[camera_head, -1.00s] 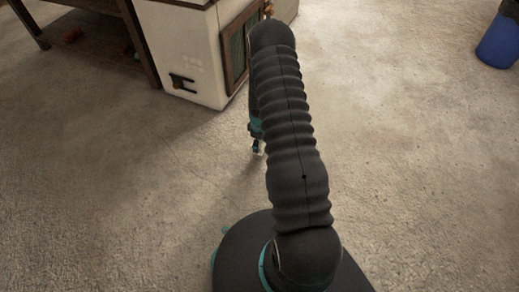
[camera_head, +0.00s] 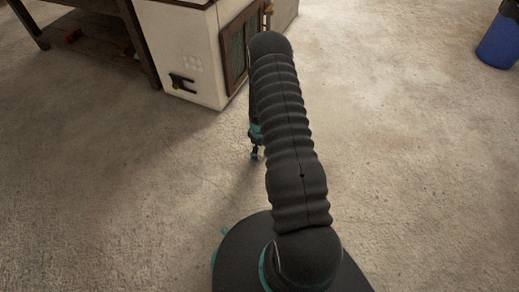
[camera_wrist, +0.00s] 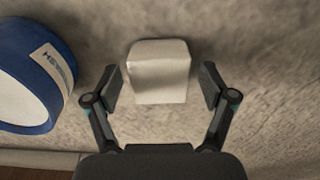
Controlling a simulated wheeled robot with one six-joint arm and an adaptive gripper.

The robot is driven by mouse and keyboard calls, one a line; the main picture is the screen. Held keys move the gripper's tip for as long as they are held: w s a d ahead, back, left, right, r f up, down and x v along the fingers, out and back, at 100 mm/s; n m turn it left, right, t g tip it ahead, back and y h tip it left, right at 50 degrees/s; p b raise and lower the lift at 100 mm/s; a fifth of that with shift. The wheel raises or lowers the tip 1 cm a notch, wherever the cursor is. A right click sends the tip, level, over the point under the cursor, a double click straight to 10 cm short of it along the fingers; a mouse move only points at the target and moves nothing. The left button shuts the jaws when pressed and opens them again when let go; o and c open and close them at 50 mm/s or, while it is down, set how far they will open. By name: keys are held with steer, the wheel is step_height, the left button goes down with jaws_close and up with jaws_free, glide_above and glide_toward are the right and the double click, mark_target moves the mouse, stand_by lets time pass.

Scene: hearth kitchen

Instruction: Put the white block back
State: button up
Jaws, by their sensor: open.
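The white block (camera_wrist: 158,72) shows in the wrist view, upright in the picture, between the two fingers of my gripper (camera_wrist: 160,88). The fingers are open, with a narrow gap on each side of the block, so they do not seem to touch it. What the block rests on cannot be told for sure; a grey-beige rough surface lies behind it. In the head view my gripper (camera_head: 256,153) is a small dark tip left of my arm, mostly hidden by it, and I cannot make out the block there.
A blue round thing with a white face and a label (camera_wrist: 62,70) is left of the block in the wrist view. The head view shows a white cabinet (camera_head: 190,60), a dark wooden table (camera_head: 140,62) and a blue bin (camera_head: 497,42). Open floor lies to the right.

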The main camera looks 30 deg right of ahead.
steer(key=a+r+m+t+p, duration=0.1)
steer(key=a+r+p, duration=0.15)
steer(key=r, duration=2.45)
steer(key=s+a+r+m+t+b, duration=0.1)
steer(key=s+a+r, duration=0.2)
steer(key=r, duration=0.5)
steer(key=s+a+r+m+t, duration=0.1)
steer(key=s+a+r, duration=0.15)
steer(key=r, duration=0.55)
steer(key=s+a+r+m+t, duration=0.1)
steer(key=s+a+r, duration=0.2)
steer(key=s, duration=0.4)
steer(key=s+a+r+m, duration=0.2)
steer(key=s+r, duration=0.4)
steer(key=s, duration=0.2)
steer(key=s+a+r+m+t, duration=0.1)
steer(key=s+a+r, duration=0.2)
steer(key=s+r, duration=0.2)
steer(key=shift+s+a+r+m+t, duration=0.15)
steer(key=shift+s+a+m+t, duration=0.2)
steer(key=shift+s, duration=0.85)
